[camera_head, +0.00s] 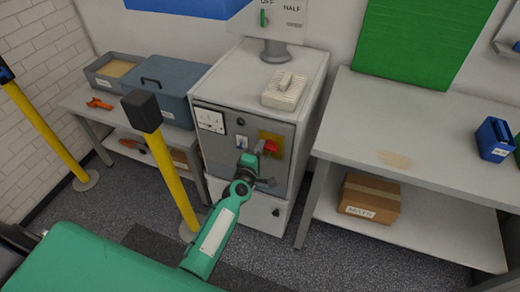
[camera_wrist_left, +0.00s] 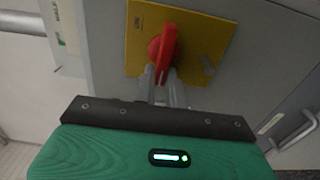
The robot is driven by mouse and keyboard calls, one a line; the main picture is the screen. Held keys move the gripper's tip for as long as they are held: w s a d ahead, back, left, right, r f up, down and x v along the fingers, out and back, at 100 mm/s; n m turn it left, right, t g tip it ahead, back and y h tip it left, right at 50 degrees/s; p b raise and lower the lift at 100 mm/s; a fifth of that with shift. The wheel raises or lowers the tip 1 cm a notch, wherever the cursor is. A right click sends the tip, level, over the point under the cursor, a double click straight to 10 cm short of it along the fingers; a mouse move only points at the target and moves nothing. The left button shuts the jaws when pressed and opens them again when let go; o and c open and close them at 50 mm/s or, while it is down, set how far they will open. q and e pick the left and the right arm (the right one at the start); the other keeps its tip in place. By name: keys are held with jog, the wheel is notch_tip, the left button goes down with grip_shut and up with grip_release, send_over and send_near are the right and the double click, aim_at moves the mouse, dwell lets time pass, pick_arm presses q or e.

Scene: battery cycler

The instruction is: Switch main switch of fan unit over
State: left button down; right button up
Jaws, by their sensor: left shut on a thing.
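The fan unit (camera_head: 309,112) is a light grey cabinet with a darker front panel, standing between two benches. Its main switch (camera_head: 270,146) is a red rotary handle on a yellow plate (camera_head: 279,138) at the right of the panel. In the left wrist view the red handle (camera_wrist_left: 166,45) points along the picture's vertical, slightly tilted, on the yellow plate (camera_wrist_left: 200,35). My left gripper (camera_wrist_left: 164,74) is shut on the near end of the handle, its fingers on either side. In the head view this gripper (camera_head: 262,151) partly covers the switch. My right gripper is not in view.
A black-topped yellow post (camera_head: 172,170) stands close to my left arm. The panel also carries a white gauge (camera_head: 210,120) and a small switch (camera_head: 242,143). A sign with a green pointer (camera_head: 264,18) reads OFF and HALF. A cardboard box (camera_head: 369,198) sits under the right bench.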

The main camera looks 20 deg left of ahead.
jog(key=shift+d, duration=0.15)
pick_arm(q)
jog(key=c, duration=1.5)
grip_release()
jog(key=shift+o, duration=0.2)
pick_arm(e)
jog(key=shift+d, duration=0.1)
